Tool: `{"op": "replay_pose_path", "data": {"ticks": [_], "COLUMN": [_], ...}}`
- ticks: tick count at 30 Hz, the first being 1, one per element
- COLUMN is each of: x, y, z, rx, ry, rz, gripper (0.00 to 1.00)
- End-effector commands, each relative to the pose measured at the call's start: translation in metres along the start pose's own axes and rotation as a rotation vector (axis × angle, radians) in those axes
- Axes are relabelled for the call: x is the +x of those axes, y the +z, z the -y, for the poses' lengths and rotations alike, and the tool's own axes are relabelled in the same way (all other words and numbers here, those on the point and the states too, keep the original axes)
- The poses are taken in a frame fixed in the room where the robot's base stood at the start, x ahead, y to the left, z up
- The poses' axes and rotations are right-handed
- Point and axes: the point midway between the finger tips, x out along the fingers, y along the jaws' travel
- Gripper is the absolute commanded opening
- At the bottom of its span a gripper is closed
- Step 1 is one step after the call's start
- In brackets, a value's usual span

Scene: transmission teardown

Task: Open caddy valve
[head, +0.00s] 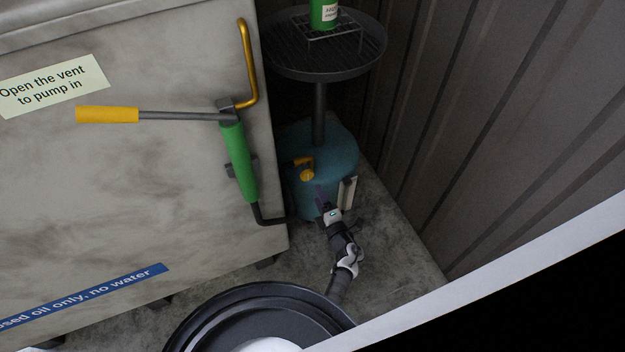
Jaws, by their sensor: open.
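The caddy is a rounded teal tank (338,150) on the floor, with a dark post rising to a round drain pan (372,45). A yellow valve handle (307,174) sits on the tank's front. My gripper (321,194) is close below and slightly right of the valve handle, in front of the tank. It looks apart from the handle, though the depth between them is hard to judge. It is open, and no held object shows. The fingers are small and dark here.
A large grey tank (140,190) stands left, carrying a green hand pump (238,160) with a yellow-gripped lever (107,115). A green bottle (323,14) stands on the pan's rack. A pale upright plate (348,193) is right of my gripper. A corrugated wall (480,120) bounds the right.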

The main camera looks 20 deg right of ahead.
Motion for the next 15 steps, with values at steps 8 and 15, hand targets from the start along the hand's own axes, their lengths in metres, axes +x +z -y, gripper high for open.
{"op": "replay_pose_path", "data": {"ticks": [8,15], "x": [-0.033,-0.036], "y": [0.000,0.000], "z": [-0.001,0.000], "rx": [-0.001,-0.001], "ry": [0.000,0.000], "rz": [0.000,-0.001], "gripper": [0.64,0.64]}}
